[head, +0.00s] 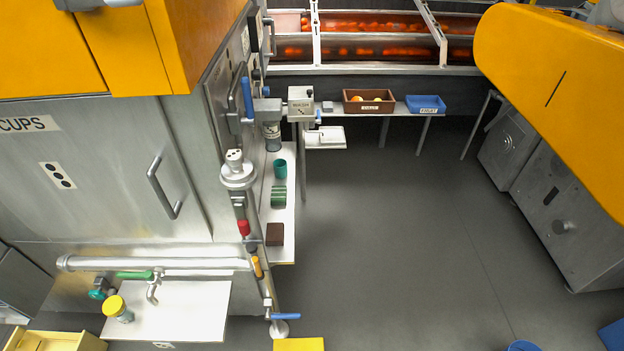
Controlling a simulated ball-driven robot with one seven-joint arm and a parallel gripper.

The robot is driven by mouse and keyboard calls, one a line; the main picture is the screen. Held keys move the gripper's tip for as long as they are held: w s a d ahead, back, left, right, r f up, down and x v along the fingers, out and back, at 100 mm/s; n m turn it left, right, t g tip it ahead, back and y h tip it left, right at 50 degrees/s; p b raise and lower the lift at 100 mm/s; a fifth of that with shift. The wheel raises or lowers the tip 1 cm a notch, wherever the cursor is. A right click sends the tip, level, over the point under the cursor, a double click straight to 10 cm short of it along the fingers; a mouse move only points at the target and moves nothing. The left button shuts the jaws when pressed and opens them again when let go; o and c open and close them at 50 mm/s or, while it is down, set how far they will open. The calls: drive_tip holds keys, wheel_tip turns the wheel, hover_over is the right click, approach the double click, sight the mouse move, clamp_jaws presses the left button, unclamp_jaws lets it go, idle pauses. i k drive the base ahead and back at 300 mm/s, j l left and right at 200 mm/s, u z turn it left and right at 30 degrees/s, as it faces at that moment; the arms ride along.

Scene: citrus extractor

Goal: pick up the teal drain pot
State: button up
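The teal drain pot (280,168) stands upright on a narrow white shelf (283,222) beside the steel machine, left of the picture's centre. It is a small open-topped cup and sits near the shelf's far end. A green banded object (278,196) is close in front of it, nearer to the camera. My gripper is not in view.
A dark brown block (275,234) lies at the shelf's near end. A vertical pipe with coloured handles (244,228) stands left of the shelf. A brown crate (369,106) and a blue tray (425,104) sit behind. The grey floor (390,230) right of the shelf is clear.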

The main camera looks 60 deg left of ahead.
sight(280, 165)
drive_tip(key=i+u, duration=0.1)
drive_tip(key=u, duration=1.7)
drive_tip(key=i+l+u, duration=0.1)
drive_tip(key=l+u, duration=0.25)
drive_tip(key=l, duration=0.35)
drive_tip(key=l+u, duration=0.3)
drive_tip(key=l, duration=1.5)
drive_tip(key=i+l+u, duration=0.1)
drive_tip(key=l, duration=0.15)
drive_tip(key=i+l+u, duration=0.1)
drive_tip(key=l, duration=0.2)
drive_tip(key=i+l+u, duration=0.1)
drive_tip(key=l, duration=0.2)
